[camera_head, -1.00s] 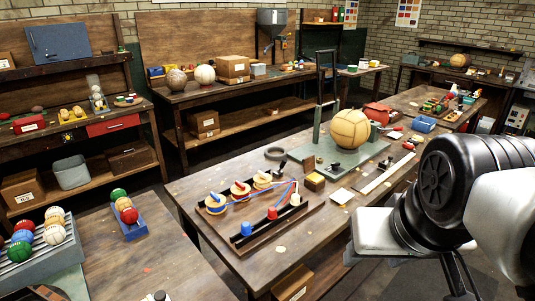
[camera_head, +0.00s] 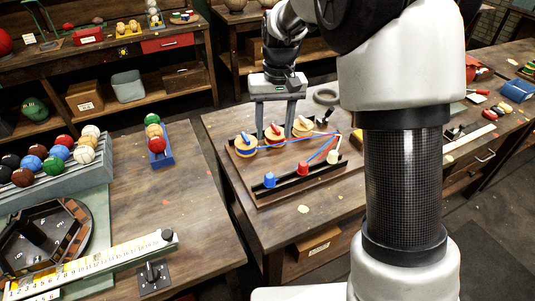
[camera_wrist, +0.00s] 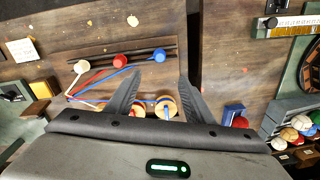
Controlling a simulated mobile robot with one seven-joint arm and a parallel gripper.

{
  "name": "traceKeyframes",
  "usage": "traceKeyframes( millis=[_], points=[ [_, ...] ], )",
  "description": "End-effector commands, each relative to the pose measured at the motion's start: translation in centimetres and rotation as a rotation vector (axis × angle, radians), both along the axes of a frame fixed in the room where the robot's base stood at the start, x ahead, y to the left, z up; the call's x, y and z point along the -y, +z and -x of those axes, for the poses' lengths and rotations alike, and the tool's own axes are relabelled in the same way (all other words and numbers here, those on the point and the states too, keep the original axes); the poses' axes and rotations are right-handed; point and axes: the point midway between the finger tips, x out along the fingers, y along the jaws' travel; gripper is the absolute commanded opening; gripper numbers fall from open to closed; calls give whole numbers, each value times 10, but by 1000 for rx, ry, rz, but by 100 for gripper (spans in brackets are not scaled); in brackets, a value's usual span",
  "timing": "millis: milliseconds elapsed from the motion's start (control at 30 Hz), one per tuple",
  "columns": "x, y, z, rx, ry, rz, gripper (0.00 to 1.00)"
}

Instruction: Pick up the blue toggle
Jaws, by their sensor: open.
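A small blue toggle (camera_head: 245,137) stands on a round wooden disc (camera_head: 246,149) at the left of a row on a dark wooden board (camera_head: 285,187). In the wrist view the blue toggle (camera_wrist: 160,107) shows low between my fingers, partly cut off by the gripper body. A red toggle (camera_head: 275,128) and a white toggle (camera_head: 302,121) sit on neighbouring discs. My gripper (camera_head: 275,125) is open and empty, pointing down above the row, its fingers on either side of the red toggle in the head view. Fingertip height is hard to tell.
Blue (camera_head: 270,180), red (camera_head: 302,169) and white (camera_head: 332,157) cups stand in the board's front rack, joined to coloured cords. A blue tray of balls (camera_head: 161,158) stands on the left table. My arm hides much of the right side.

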Motion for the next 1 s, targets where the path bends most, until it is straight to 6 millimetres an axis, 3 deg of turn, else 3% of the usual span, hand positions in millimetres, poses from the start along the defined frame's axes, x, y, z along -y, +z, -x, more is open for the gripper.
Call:
traceKeyframes(
  millis=[167, 600, 1000],
  points=[
    [-4, -22, -4, -15, 5, 3, 48],
    [-7, -111, -3, -14, 5, 4, 48],
    [-8, -150, -3, -16, 3, 3, 48]
  ],
)
